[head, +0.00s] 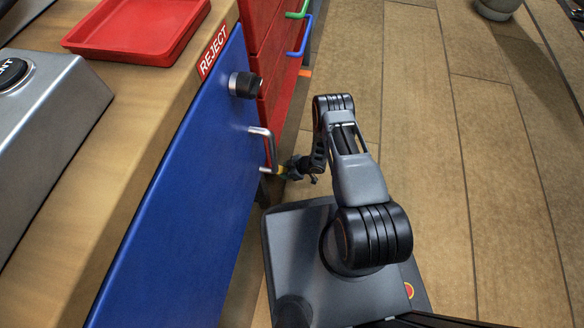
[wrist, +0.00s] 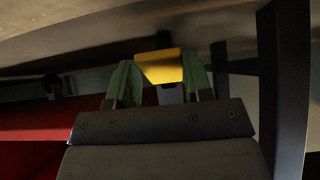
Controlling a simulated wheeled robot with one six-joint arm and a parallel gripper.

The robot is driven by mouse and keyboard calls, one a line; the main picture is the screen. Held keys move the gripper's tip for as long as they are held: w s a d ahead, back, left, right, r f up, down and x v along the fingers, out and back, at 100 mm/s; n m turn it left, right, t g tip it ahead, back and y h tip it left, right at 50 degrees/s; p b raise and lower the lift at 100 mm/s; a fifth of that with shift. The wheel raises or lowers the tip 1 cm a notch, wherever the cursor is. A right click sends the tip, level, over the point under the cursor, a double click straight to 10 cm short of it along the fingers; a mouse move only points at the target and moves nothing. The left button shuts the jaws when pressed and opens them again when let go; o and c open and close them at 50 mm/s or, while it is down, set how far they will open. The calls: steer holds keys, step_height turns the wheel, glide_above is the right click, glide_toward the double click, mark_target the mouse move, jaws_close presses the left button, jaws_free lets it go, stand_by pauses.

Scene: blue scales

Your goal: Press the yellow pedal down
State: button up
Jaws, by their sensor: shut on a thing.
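The yellow pedal (wrist: 160,66) shows in the wrist view as a short, wide yellow block between the two green fingers of my gripper (wrist: 160,82). My gripper is shut on it. In the head view my gripper (head: 287,169) is low beside the blue cabinet's edge, just right of the metal handle. The pedal's underside and mount are hidden there, and I cannot tell how far down it is pressed.
A blue door (head: 185,185) with a metal handle (head: 266,148) and a dark knob (head: 245,85) stands close on the left. Red drawers (head: 285,65) are beyond it. A red tray (head: 138,28) lies on the wooden counter. The wooden floor (head: 455,150) to the right is clear.

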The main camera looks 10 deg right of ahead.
steer(key=shift+w, duration=0.2)
steer(key=o, duration=1.3)
steer(key=shift+s, duration=0.1)
steer(key=shift+d+r, duration=0.1)
steer(key=p+v, duration=0.6)
steer(key=v, duration=0.7)
steer(key=shift+s+d+r, duration=0.1)
steer(key=shift+d+r, duration=0.05)
steer(key=shift+r, duration=0.1)
